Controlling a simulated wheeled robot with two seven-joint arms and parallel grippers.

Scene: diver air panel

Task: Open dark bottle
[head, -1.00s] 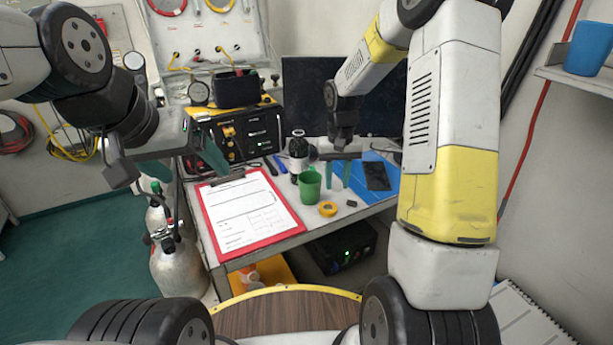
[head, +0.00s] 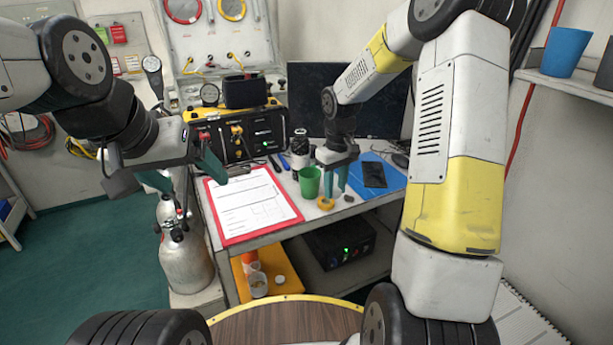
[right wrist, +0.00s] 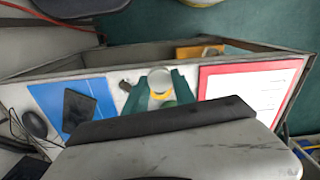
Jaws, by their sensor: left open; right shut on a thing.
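The dark bottle (head: 299,155) stands upright at the back of the bench, behind the green cup (head: 309,182). Its top looks dark; I cannot tell whether a cap is on it. I cannot tell what that thing is. My left gripper (head: 182,172) is open and empty, left of the red clipboard (head: 228,240).
A blue mat (head: 362,160) with a dark tablet (head: 374,174) lies right of the right gripper. A yellow-black panel box (head: 240,135) and a dark screen (head: 375,105) stand behind. A yellow tray (head: 240,284) is below the bench.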

